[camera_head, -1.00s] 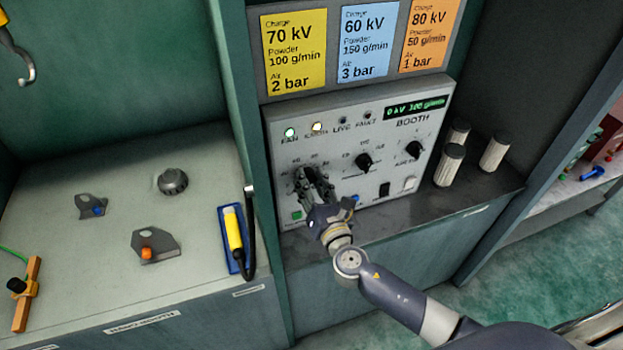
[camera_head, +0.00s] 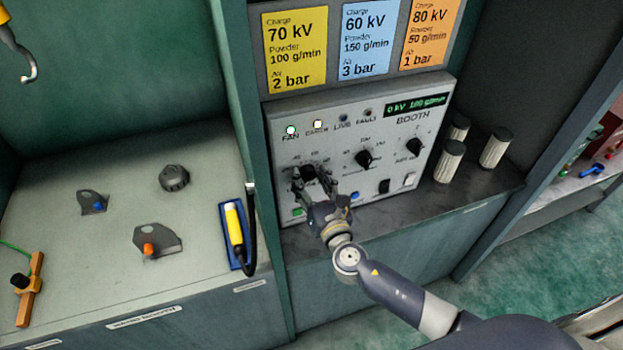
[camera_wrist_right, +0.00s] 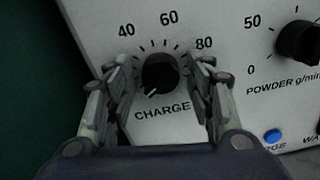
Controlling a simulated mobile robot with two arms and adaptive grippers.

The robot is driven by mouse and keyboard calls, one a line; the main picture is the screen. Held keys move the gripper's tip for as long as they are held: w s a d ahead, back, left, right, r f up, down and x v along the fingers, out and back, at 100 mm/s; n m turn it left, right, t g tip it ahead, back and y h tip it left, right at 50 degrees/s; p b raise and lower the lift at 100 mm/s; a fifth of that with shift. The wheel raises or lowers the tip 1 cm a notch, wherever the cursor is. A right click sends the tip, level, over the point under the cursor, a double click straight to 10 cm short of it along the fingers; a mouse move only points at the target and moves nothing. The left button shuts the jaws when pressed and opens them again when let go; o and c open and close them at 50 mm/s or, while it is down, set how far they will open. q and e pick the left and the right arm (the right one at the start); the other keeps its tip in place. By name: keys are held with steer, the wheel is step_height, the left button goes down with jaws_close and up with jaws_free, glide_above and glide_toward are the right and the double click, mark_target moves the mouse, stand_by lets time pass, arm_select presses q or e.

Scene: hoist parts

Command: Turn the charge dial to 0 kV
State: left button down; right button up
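The black charge dial (camera_head: 308,172) is at the left of the grey booth panel (camera_head: 340,126). In the right wrist view the dial (camera_wrist_right: 160,73) has a white pointer line aimed down and left, away from the 40, 60 and 80 marks. The green display (camera_head: 415,105) reads 0 kV 100 g/min. My right gripper (camera_head: 314,184) is at the dial, its fingers spread on either side with gaps to the knob, holding nothing. My left gripper is not in view.
The powder dial (camera_head: 364,158) and another knob (camera_head: 414,147) are right of the charge dial. A blue button (camera_wrist_right: 272,136) lies below. White cylinders (camera_head: 450,161) stand right of the panel. A divider post (camera_head: 250,150) is close on the left.

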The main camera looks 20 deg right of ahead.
steer(key=shift+s, duration=0.1)
steer(key=s, duration=1.1)
steer(key=shift+s+d, duration=0.25)
steer(key=shift+s, duration=0.15)
